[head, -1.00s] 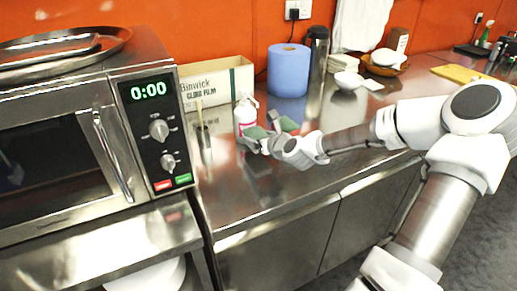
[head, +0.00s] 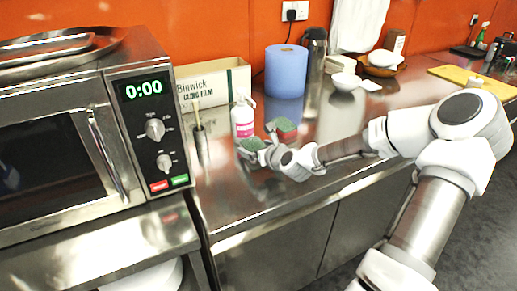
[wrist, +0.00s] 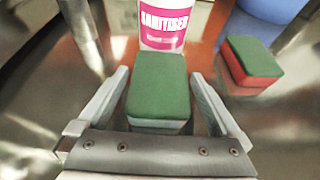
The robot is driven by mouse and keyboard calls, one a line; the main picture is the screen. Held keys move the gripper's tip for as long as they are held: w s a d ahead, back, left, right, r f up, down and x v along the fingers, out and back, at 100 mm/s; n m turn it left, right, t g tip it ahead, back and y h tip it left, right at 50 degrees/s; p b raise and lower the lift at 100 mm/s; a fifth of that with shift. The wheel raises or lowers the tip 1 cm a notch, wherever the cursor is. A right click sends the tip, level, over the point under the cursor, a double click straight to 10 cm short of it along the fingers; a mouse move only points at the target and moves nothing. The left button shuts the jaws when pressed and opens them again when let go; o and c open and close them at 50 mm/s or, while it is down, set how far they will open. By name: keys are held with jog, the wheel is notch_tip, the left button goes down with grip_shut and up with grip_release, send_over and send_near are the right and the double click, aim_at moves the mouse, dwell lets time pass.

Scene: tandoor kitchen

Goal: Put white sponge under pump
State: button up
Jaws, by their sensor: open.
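The white sponge (wrist: 155,124) has a green top and a pale body. In the wrist view it lies between the open fingers of my gripper (wrist: 160,78), with a gap on each side. In the head view its green top (head: 252,144) shows beside my gripper (head: 262,153), just in front of the pump bottle. The pump bottle (head: 243,120) is white with a pink label; its lower part (wrist: 165,25) stands right behind the sponge in the wrist view. Whether the sponge touches the bottle I cannot tell.
A red sponge with a green top (wrist: 252,66) sits to the right, outside my right finger. A blue paper roll (head: 287,72), a steel flask (head: 315,60) and a cling film box (head: 215,85) stand behind. A microwave (head: 60,140) is at the left. The counter's front is clear.

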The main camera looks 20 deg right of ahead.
jog(key=p+v, duration=0.1)
jog(key=v, duration=0.2)
jog(key=p+v, duration=0.1)
jog(key=v, duration=0.6)
jog(key=shift+d+r+p, duration=0.1)
jog(key=shift+r+p, duration=0.25)
jog(key=shift+p, duration=0.05)
jog(key=shift+v, duration=0.95)
jog(key=shift+f, duration=0.15)
